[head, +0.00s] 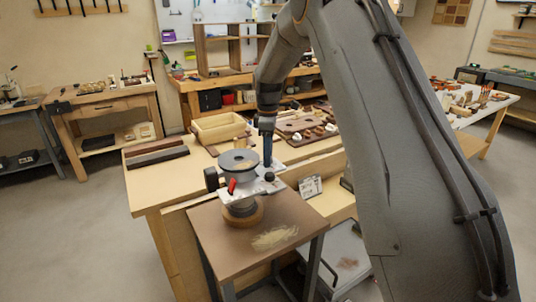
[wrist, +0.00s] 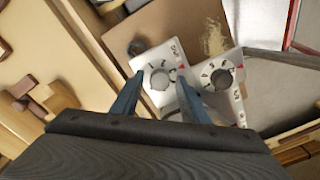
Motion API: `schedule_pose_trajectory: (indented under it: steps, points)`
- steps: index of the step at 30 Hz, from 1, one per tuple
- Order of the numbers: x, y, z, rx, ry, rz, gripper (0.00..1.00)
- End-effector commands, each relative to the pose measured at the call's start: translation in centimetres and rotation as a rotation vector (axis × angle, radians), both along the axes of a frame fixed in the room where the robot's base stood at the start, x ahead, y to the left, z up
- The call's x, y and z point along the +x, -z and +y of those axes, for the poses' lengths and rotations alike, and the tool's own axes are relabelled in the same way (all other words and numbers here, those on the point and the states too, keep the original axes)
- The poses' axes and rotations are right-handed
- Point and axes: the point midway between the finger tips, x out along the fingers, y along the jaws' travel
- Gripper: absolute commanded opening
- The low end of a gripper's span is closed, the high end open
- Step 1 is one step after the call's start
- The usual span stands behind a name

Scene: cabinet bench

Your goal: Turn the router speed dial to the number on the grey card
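The router (head: 240,164) stands on a small brown-topped table, with a dark round top and a red part on its side. My gripper (head: 268,163) points down at its right. In the wrist view, a white plate with a round grey dial (wrist: 160,78) lies below my gripper (wrist: 162,82). The fingers are apart, one on each side of this dial; contact cannot be told. A second white plate with a darker dial (wrist: 222,78), numerals and red marks lies to its right. A small grey-white card (head: 311,187) stands at the bench front; its print is unreadable.
The small table (head: 210,234) has a patch of sawdust (head: 274,237). The bench behind holds a wooden box (head: 219,126), dark wood strips (head: 157,156) and a board with pieces (head: 305,129). A pale tray (head: 347,262) sits low at the right.

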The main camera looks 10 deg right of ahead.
Motion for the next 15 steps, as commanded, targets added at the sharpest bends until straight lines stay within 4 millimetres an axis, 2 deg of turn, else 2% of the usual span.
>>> schedule_pose_trajectory:
  steps: [1, 6, 15]
  points:
    - [0.0, -0.01, 0.0, 0.0, 0.0, 0.0, 0.32]
    - [-0.01, -0.02, 0.0, 0.0, 0.0, 0.0, 0.03]
    - [-0.01, -0.03, 0.01, 0.0, 0.032, 0.0, 0.02]
